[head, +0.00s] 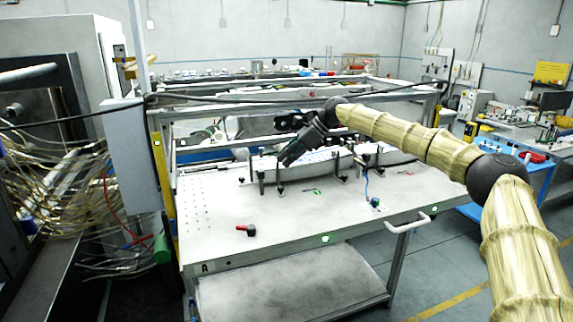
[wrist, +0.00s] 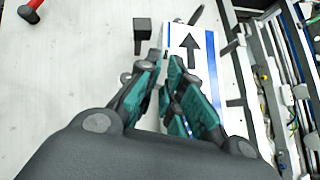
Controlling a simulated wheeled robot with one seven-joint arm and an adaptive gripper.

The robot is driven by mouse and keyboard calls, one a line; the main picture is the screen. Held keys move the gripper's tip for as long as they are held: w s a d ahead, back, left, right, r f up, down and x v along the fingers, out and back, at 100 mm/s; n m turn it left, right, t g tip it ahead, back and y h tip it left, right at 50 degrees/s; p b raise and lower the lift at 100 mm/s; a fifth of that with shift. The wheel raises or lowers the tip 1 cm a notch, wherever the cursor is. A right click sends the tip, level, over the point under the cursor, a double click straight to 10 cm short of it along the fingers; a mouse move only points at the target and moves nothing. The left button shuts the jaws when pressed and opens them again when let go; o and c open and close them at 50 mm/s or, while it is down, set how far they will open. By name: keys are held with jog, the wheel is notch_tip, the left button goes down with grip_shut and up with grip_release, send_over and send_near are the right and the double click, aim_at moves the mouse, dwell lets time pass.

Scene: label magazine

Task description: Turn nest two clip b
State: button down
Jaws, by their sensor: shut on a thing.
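My gripper (head: 285,160) reaches in from the right over the left part of the white bench, at the row of black clips and posts. In the wrist view the teal-padded fingers (wrist: 165,62) are close together at the edge of a white label plate (wrist: 178,37) with a black arrow and blue stripes. They are shut on a clip, which the fingers hide almost wholly. I cannot read which clip it is. A black block (wrist: 142,30) stands just beyond the left fingertip. Another black post (head: 337,165) stands further right along the row.
A red-and-black handled piece (head: 246,230) lies on the bench (head: 285,240) near its front left. A small blue-and-green item (head: 375,203) stands on the right part. A metal frame (wrist: 285,85) runs close along the right in the wrist view. The front of the bench is mostly clear.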

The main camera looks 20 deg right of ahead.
jog(key=shift+w+d+n+g+b, duration=0.1)
jog(key=shift+w+n+g+b, duration=0.1)
jog(key=shift+n+g, duration=0.35)
jog(key=shift+w+d+n+g+b, duration=0.1)
jog(key=shift+w+n+g+b, duration=0.2)
jog(key=shift+n, duration=0.35)
jog(key=shift+s+g, duration=0.15)
jog(key=shift+g, duration=0.1)
jog(key=c, duration=1.6)
grip_release()
jog(key=shift+o, duration=0.2)
jog(key=v, duration=1.2)
jog(key=shift+d+f, duration=0.2)
jog(key=shift+f, duration=0.05)
